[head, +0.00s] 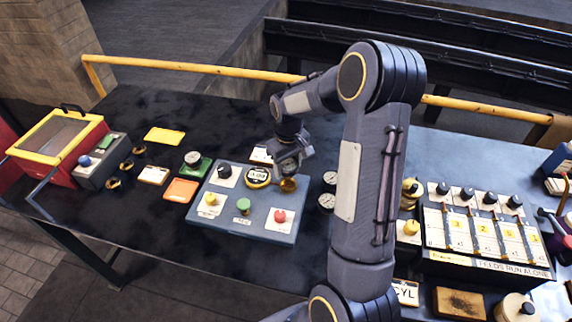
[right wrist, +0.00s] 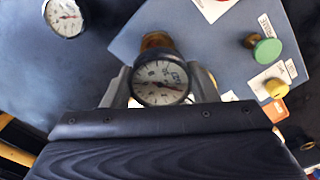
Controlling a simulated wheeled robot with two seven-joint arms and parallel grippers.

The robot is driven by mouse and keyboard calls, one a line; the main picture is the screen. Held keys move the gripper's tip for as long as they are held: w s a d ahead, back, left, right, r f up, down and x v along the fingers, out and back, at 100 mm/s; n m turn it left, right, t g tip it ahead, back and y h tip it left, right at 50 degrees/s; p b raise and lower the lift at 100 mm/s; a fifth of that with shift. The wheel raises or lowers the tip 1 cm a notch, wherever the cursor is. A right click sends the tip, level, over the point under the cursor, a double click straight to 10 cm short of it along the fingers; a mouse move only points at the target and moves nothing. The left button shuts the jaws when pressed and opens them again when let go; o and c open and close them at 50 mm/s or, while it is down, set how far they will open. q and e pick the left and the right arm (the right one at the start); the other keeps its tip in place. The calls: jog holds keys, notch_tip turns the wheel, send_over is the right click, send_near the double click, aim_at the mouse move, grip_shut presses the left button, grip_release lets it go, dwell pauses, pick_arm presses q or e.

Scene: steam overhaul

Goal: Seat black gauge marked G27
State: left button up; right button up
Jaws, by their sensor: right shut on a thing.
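My right gripper (right wrist: 160,92) is shut on a round gauge (right wrist: 160,72) with a white dial and dark rim, seen in the right wrist view. The small print on its dial is too blurred to read as G27. In the head view my right gripper (head: 292,160) hangs over the back right of the blue-grey panel (head: 225,228). A brass socket (head: 288,185) on that panel lies just below it. In the right wrist view the brass socket (right wrist: 155,41) shows just beyond the gauge, partly covered by it; I cannot tell whether they touch. My left gripper is not in view.
The panel carries a yellow-ringed dial (head: 258,176) and black, yellow, green (head: 243,204) and red (head: 280,216) knobs. Two loose gauges (head: 330,178) (head: 326,203) lie right of it. Another gauge (head: 193,158) stands on a green plate at left. A slotted console (head: 485,262) stands at right.

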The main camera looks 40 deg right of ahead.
jog(key=shift+w+d+f, duration=0.15)
jog(key=shift+w+d, duration=0.15)
jog(key=shift+s+a+f+b, duration=0.1)
jog(key=shift+f+b, duration=0.5)
jog(key=shift+f, duration=0.05)
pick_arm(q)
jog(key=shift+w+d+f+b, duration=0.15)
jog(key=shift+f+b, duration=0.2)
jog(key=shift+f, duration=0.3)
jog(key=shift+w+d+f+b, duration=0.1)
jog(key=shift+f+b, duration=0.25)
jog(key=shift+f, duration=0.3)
pick_arm(e)
jog(key=shift+f, duration=1.1)
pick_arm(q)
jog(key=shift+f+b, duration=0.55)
pick_arm(e)
jog(key=shift+f, duration=0.55)
